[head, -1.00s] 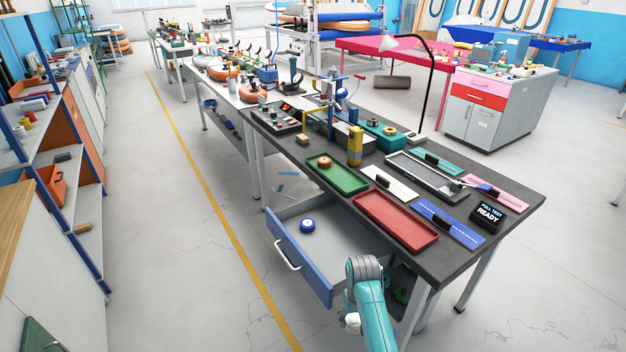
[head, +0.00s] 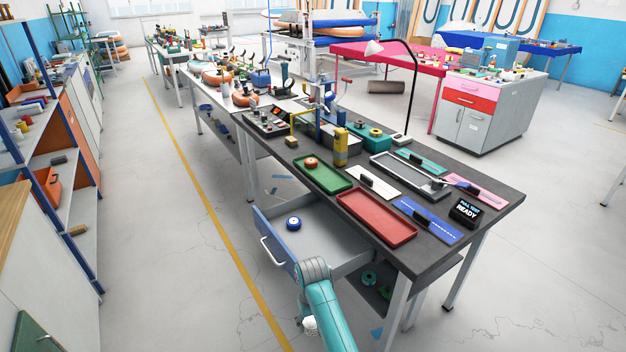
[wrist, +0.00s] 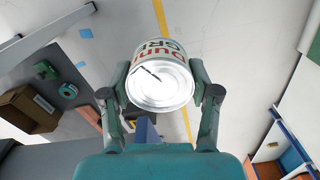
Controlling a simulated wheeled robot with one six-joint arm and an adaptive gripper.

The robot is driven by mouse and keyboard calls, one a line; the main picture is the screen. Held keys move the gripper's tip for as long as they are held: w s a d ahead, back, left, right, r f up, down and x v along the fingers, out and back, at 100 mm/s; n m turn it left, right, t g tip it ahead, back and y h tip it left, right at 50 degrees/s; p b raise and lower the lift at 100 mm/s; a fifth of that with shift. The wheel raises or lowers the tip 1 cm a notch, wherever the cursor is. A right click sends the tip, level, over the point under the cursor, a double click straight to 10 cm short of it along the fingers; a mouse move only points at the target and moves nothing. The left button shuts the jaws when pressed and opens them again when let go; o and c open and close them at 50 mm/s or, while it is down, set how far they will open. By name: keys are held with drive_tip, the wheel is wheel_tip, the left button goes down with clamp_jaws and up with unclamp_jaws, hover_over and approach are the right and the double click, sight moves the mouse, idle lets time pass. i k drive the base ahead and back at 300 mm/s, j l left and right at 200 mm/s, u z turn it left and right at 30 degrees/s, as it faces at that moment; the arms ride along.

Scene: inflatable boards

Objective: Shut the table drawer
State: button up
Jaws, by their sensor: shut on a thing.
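The table drawer (head: 325,232) stands open under the dark-topped table (head: 330,205) in the head view. It has a blue front (head: 273,236) with a pale handle (head: 271,251). A blue tape roll (head: 293,223) lies inside. My teal arm overlaps the near end of the drawer front; whether it touches cannot be told. In the wrist view my gripper (wrist: 160,82) is shut on a can (wrist: 162,50) with a silvery end and printed label, held between both fingers. My fingers cannot be made out in the head view.
Trays and tools, including a red tray (head: 376,218) and a green tray (head: 322,173), cover the tabletop. A lower shelf (head: 437,270) holds small items. Open floor with a yellow line (head: 205,215) lies left of the drawer, with shelving (head: 75,190) beyond.

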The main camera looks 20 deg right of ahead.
sight(322, 233)
drive_tip(key=i+j, duration=0.25)
drive_tip(key=i, duration=0.2)
drive_tip(key=i+j+u, duration=0.15)
drive_tip(key=i, duration=0.35)
drive_tip(key=i+j, duration=0.25)
drive_tip(key=i, duration=0.25)
drive_tip(key=k+j+u, duration=0.05)
